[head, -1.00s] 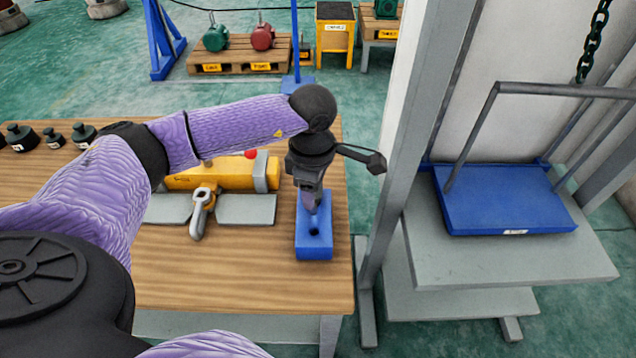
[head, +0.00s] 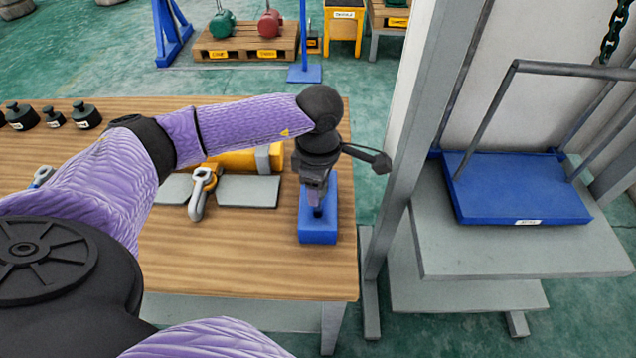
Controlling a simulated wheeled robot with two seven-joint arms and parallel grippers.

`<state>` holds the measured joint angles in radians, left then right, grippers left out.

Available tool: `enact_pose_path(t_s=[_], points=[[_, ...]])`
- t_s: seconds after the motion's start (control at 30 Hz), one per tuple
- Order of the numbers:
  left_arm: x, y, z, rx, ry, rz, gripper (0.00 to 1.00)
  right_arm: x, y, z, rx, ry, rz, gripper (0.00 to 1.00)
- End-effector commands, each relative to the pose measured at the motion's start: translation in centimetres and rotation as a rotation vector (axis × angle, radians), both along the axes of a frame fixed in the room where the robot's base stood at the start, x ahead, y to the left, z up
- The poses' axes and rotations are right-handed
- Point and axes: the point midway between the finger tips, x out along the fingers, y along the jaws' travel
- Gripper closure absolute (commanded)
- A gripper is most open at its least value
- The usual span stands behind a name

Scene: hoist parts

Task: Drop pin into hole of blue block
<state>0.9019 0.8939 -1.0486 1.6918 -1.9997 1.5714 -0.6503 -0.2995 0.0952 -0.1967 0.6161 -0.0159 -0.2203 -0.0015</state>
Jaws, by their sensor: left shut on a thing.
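The blue block (head: 318,233) stands near the right edge of the wooden table. My left gripper (head: 317,204) points down directly over the block and is shut. The pin between its fingers is mostly hidden by the gripper, and I cannot tell how far it is into the hole. The block's hole is covered by the fingertips from this angle. My right gripper is not in view.
A grey post (head: 415,130) and a blue platform (head: 520,190) stand to the right. The table front (head: 240,265) is clear.

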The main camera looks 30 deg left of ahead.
Motion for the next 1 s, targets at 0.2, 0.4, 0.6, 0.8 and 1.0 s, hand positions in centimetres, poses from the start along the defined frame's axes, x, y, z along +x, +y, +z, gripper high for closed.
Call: enact_pose_path(t_s=[0.2, 0.4, 0.6, 0.8, 1.0], points=[[0.0, 0.0, -0.8, 0.0, 0.0, 0.0, 1.0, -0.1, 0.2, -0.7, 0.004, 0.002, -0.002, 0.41], [0.0, 0.0, -1.4, 0.0, 0.0, 0.0, 1.0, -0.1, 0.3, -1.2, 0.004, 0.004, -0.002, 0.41], [0.0, 0.0, -2.0, 0.001, 0.0, 0.0, 1.0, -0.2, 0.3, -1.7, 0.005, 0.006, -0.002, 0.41], [0.0, 0.0, -2.6, 0.001, 0.0, 0.0, 1.0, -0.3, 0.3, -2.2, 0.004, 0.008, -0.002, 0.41], [0.0, 0.0, -3.2, 0.001, 0.0, 0.0, 1.0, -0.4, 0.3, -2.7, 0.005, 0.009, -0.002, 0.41]])
